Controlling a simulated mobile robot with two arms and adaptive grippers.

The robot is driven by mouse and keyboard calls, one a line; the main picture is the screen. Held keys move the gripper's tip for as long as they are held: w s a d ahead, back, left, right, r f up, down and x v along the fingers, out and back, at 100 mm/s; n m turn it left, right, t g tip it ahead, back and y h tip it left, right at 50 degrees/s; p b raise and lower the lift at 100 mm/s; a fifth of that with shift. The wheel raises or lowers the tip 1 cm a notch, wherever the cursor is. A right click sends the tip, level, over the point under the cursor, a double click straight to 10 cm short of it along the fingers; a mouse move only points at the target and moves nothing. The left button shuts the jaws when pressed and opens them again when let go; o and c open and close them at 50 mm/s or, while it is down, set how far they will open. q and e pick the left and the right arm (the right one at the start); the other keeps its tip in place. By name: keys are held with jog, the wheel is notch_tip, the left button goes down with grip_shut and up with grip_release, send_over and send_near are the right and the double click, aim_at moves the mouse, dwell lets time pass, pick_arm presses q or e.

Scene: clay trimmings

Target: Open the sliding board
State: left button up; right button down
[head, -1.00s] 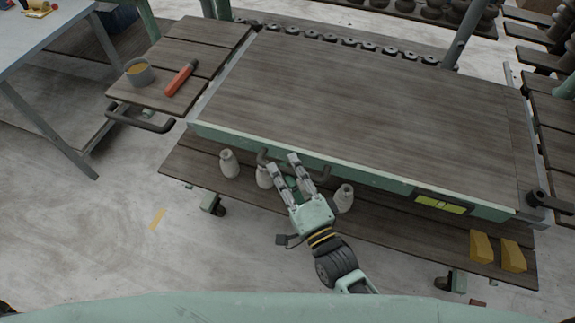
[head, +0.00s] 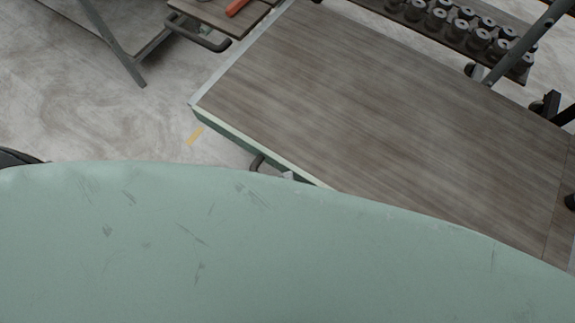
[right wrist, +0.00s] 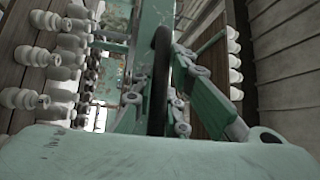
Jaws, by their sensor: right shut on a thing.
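The sliding board (head: 385,105) is a wide grey-brown wooden top with a pale green front edge. In the head view it juts toward me, beyond the side tray. Its dark bar handle (head: 257,162) shows only in part under the front edge. Only a small grey tip of my right gripper (head: 287,175) shows there, beside the edge; my green body hides the rest. In the right wrist view my right gripper (right wrist: 163,85) has its green-and-grey fingers on both sides of the dark handle bar (right wrist: 160,70), shut on it. My left gripper is not in view.
A wooden side tray (head: 225,14) with an orange tool (head: 236,7) is at the top. A rack of several grey weights or jars (head: 470,30) stands top right. Bare floor (head: 90,110) lies to the left. The right wrist view shows several pale bottle-like pieces (right wrist: 55,65).

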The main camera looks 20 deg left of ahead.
jog(key=shift+s+f, duration=0.1)
jog(key=shift+s, duration=0.1)
jog(key=c, duration=1.7)
grip_release()
